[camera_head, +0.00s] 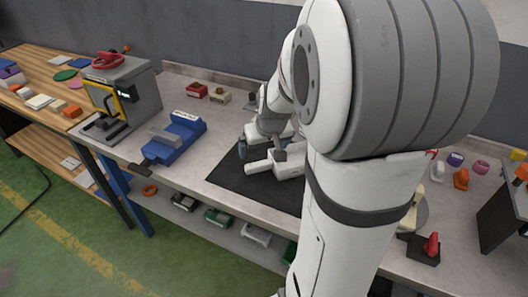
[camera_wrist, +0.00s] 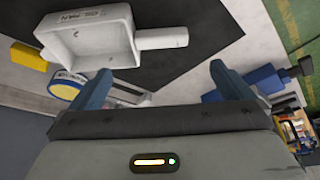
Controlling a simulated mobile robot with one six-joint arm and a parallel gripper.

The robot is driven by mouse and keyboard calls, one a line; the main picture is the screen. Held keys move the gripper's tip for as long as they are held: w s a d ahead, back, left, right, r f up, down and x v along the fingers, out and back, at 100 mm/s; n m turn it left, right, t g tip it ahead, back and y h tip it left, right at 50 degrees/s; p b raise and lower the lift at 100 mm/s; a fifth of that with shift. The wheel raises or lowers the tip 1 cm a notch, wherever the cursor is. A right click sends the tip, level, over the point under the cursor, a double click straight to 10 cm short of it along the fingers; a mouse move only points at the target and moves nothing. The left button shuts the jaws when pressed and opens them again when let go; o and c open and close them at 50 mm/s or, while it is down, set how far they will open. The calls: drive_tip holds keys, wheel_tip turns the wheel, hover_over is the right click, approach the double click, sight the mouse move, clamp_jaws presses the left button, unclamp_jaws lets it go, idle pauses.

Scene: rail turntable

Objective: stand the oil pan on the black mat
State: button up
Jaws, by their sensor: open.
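The oil pan is a pale, shallow box with a stub handle; it shows at the top of the wrist view (camera_wrist: 92,45), its hollow and lettered wall in sight. It rests on the black mat (camera_wrist: 185,68), handle towards the right. In the head view the pan (camera_head: 289,164) is partly behind my arm, its handle to the left, on the black mat (camera_head: 232,174). My gripper (camera_wrist: 160,85) is open and empty, its blue fingers apart from the pan. In the head view my gripper (camera_head: 262,147) is above the mat, beside the pan.
A blue vise (camera_head: 176,138) and a grey press (camera_head: 125,98) with a red wheel stand left of the mat. Red and beige boxes (camera_head: 208,94) stand behind. A yellow block (camera_wrist: 28,54) lies near the pan. My arm hides much of the right bench.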

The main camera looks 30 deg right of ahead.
drive_tip(key=s+a+r, duration=0.2)
drive_tip(key=s+a, duration=0.3)
drive_tip(key=s, duration=0.3)
drive_tip(key=s+a+r+n+g, duration=0.1)
drive_tip(key=s+a+r, duration=0.2)
drive_tip(key=s+a, duration=0.3)
drive_tip(key=s, duration=0.2)
drive_tip(key=shift+s+a+r+g+y, duration=0.15)
drive_tip(key=shift+s+a+g+y, duration=0.15)
drive_tip(key=shift+s, duration=0.1)
drive_tip(key=shift+c, duration=0.2)
